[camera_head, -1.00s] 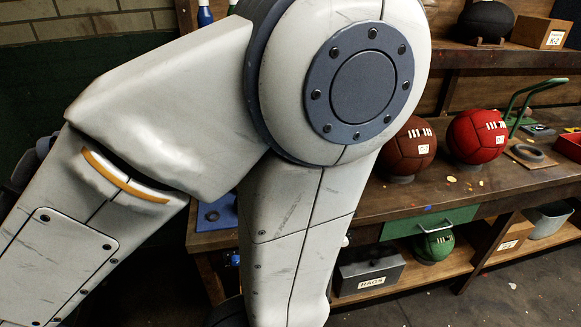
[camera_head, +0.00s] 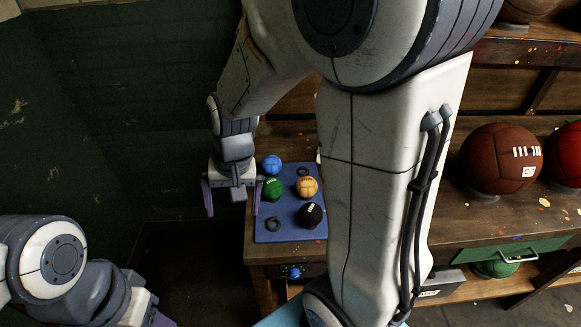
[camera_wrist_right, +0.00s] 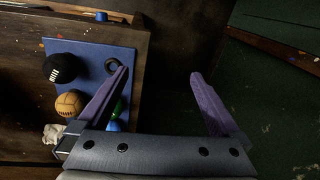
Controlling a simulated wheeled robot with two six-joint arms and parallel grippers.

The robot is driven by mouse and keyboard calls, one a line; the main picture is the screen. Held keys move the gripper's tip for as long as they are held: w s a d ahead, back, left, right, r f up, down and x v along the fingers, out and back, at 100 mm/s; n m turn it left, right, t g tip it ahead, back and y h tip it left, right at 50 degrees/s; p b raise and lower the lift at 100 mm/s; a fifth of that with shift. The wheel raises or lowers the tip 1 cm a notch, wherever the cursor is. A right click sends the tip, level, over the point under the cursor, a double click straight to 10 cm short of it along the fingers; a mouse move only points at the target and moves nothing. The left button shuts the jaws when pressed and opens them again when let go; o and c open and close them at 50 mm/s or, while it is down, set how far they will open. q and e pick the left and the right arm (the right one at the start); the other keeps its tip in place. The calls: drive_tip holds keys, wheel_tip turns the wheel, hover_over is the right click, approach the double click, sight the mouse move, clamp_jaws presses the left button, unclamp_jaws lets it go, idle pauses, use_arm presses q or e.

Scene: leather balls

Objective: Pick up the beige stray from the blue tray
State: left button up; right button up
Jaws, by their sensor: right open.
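The beige stray is a tan ball (camera_head: 307,187) on the blue tray (camera_head: 290,232), between the green, blue and black balls. It also shows in the right wrist view (camera_wrist_right: 69,103), left of the fingers. My right gripper (camera_head: 232,202) is open and empty, pointing down just left of the tray, apart from the tan ball. In the right wrist view my right gripper (camera_wrist_right: 158,75) has one finger over the tray's edge and the other over dark floor. Of my left gripper, only a purple fingertip (camera_head: 162,319) shows at the bottom edge.
A black ball (camera_head: 310,215), green ball (camera_head: 272,188), blue ball (camera_head: 271,164) and dark ring (camera_head: 273,224) share the tray. The tray lies at the left end of a wooden bench. A brown ball (camera_head: 501,158) sits farther right. My right arm hides the bench's middle.

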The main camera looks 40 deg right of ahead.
drive_tip(key=w+d+f+m+p, duration=0.1)
drive_tip(key=w+d+m, duration=0.3)
drive_tip(key=d+m, duration=0.55)
drive_tip(key=m+t+h+p, duration=0.1)
drive_tip(key=m, duration=0.2)
hover_over(308, 180)
drive_tip(key=s, duration=0.1)
wheel_tip(308, 180, down, 2)
drive_tip(key=shift+f, duration=0.2)
drive_tip(key=f, duration=0.4)
drive_tip(key=shift+w+f, duration=0.3)
drive_tip(key=shift+w, duration=0.05)
drive_tip(key=f, duration=0.3)
drive_tip(key=w+f, duration=0.1)
drive_tip(key=f, duration=0.1)
drive_tip(key=shift+f, duration=0.35)
drive_tip(key=c, duration=1.3)
